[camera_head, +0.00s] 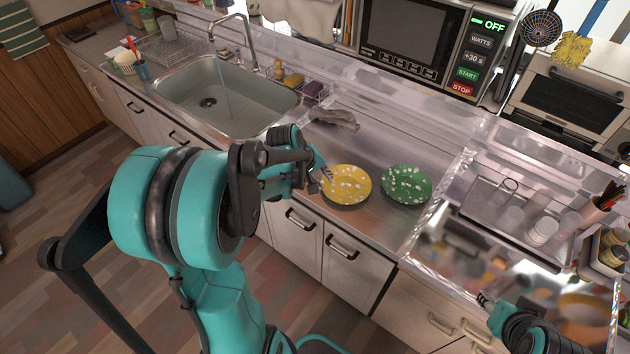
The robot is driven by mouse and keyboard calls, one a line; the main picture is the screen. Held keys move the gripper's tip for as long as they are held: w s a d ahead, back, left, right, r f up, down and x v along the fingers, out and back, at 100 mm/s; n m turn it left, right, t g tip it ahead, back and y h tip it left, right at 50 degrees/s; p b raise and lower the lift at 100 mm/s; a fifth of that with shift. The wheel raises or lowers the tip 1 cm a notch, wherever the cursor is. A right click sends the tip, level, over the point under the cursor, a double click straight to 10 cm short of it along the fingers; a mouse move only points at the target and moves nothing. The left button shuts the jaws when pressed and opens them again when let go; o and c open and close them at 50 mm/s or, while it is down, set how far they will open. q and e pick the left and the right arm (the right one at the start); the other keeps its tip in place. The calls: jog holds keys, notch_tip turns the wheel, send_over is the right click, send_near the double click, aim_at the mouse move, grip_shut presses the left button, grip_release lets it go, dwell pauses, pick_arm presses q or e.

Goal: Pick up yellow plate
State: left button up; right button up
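A yellow plate (349,186) with white spots lies on the metal counter, near its front edge. My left gripper (326,175) is at the plate's left rim, with its fingertips at or just over the rim. Whether the fingers are shut on the rim is too small to tell. The plate looks flat on the counter.
A green spotted plate (406,184) lies just right of the yellow one. A grey cloth (335,118) lies behind. The sink (227,95) with running water is to the left. A microwave (412,40) is at the back.

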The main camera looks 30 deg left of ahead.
aim_at(326, 191)
pick_arm(q)
jog(key=a+f+n, duration=0.1)
jog(key=w+a+f+n, duration=0.1)
jog(key=a+f, duration=0.1)
jog(key=shift+w+f, duration=0.1)
jog(key=shift+f, duration=0.15)
jog(key=shift+b+x, duration=1.6)
jog(key=shift+x, duration=2.3)
jog(key=shift+d, duration=0.1)
grip_shut()
